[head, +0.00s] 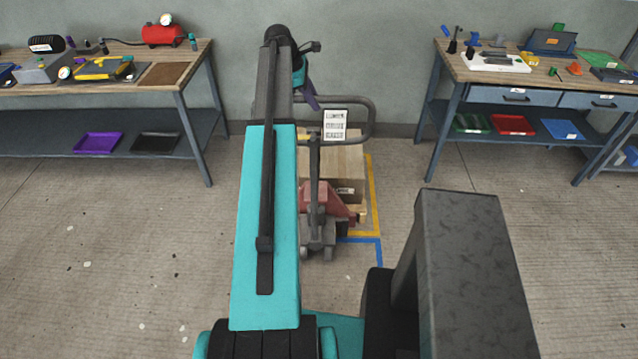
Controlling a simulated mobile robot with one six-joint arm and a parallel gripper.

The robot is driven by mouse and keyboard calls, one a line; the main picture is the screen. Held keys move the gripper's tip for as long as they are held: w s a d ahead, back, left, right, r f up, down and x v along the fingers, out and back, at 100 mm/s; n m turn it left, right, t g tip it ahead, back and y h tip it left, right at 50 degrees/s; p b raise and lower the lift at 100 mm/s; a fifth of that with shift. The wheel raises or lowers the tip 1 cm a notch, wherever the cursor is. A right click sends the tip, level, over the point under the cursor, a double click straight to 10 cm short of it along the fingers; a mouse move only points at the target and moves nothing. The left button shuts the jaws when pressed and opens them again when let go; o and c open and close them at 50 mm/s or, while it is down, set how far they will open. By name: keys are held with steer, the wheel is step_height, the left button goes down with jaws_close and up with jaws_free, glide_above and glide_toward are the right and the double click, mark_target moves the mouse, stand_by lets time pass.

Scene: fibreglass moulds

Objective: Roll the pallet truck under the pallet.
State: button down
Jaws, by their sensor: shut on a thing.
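The pallet truck stands in the middle of the head view, with a red body (318,197), a grey upright tiller and a looped grey handle (371,122). My gripper (311,101) is at the left part of the handle loop and is shut on it; my arm partly hides the grip. A tan box-like load (345,160) stands behind the truck. A small piece of the wooden pallet (361,212) shows low at its right. The truck's body is close in front of the load. The forks are hidden, so I cannot tell how far under the pallet they reach.
A yellow floor line (374,195) runs along the load's right side, and a blue line (368,240) lies nearer. Workbenches stand at the left (195,70) and right (440,62). A grey wall (360,50) closes the back. Floor beside the truck is clear.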

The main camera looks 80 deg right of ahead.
steer(key=shift+a, duration=0.1)
steer(key=c, duration=1.5)
jaws_free()
steer(key=shift+o, duration=0.2)
steer(key=v, duration=1.2)
step_height(320, 180, up, 9)
steer(key=a, duration=0.3)
steer(key=shift+s+p, duration=0.25)
steer(key=shift+p, duration=0.15)
